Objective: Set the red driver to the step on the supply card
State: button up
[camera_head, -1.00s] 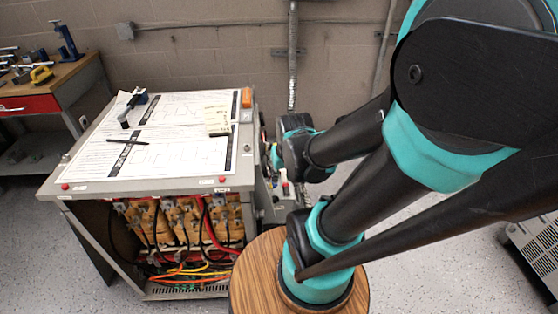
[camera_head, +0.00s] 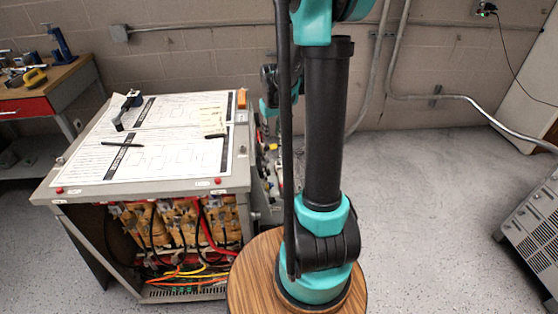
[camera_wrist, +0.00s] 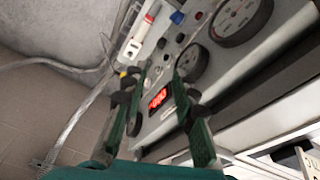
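My gripper (camera_wrist: 161,74) is open in the wrist view, with two green fingers spread and no object seen between them. Beyond the fingers is a grey panel with a lit red number display (camera_wrist: 158,99), whose digits are too blurred to read. Round dark-rimmed dials (camera_wrist: 192,62) and (camera_wrist: 240,18) sit on the panel. I cannot tell which part is the red driver. A small cream card (camera_head: 212,120) lies on the cabinet top in the head view, its writing too small to read; I cannot tell if it is the supply card. My arm partly hides the panel side there.
The grey cabinet (camera_head: 45,190) has an open front with coils and cables. A pen (camera_head: 122,144) and a dark tool (camera_head: 127,106) lie on the printed sheets. A workbench (camera_head: 70,75) stands at left. A white-and-red part (camera_wrist: 137,38) stands by the panel.

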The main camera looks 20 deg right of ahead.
jog(key=w+d+f+n+g, duration=0.1)
jog(key=w+d+f, duration=0.15)
jog(key=w, duration=0.25)
jog(key=w+d+f, duration=0.1)
jog(key=w+f, duration=0.2)
jog(key=w, duration=0.3)
jog(key=n+g, duration=0.1)
send_over(279, 162)
notch_tip(279, 162, down, 10)
notch_tip(279, 162, down, 16)
jog(key=shift+w+f, duration=0.15)
jog(key=shift+f, duration=0.1)
jog(key=shift+c, duration=0.3)
grip_shut()
